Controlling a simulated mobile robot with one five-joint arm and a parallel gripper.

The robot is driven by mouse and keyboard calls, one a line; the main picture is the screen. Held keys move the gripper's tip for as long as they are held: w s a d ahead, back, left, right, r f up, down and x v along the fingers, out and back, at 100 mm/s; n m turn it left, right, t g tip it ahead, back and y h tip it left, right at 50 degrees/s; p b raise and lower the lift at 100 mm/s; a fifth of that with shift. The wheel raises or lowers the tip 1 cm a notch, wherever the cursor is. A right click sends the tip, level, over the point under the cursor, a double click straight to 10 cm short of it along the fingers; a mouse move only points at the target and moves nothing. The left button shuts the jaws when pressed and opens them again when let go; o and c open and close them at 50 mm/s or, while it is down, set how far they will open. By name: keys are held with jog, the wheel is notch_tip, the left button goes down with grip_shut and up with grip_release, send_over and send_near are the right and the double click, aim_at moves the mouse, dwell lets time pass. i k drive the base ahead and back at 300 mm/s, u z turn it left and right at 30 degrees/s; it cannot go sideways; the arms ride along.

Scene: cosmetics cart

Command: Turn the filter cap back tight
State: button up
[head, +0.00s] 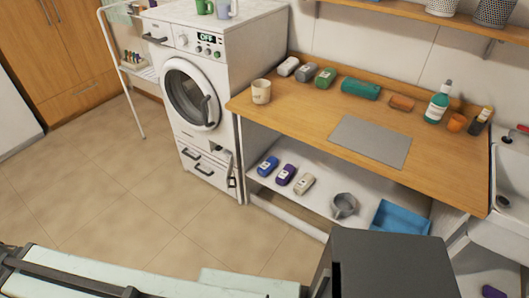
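The white washing machine (222,85) stands against the wall left of the wooden counter. Its round door (190,93) is shut and its display reads OFF. Low on its front right corner a small flap (232,173) appears to hang open below a dark recess (219,151). The filter cap is too small to make out; a pale shape shows at the recess, and I cannot tell whether it is the cap or how far it is turned. My gripper is not in view.
The wooden counter (290,112) holds a cup (261,91), bottles and a grey mat (370,141). Its lower shelf (325,205) carries several small bottles, a grey pot (344,205) and a blue tray (401,218). A thin-legged rack (127,70) stands left of the washer. The tiled floor (110,180) ahead is clear.

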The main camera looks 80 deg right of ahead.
aim_at(227, 152)
jog(key=z, duration=2.35)
jog(key=i, duration=1)
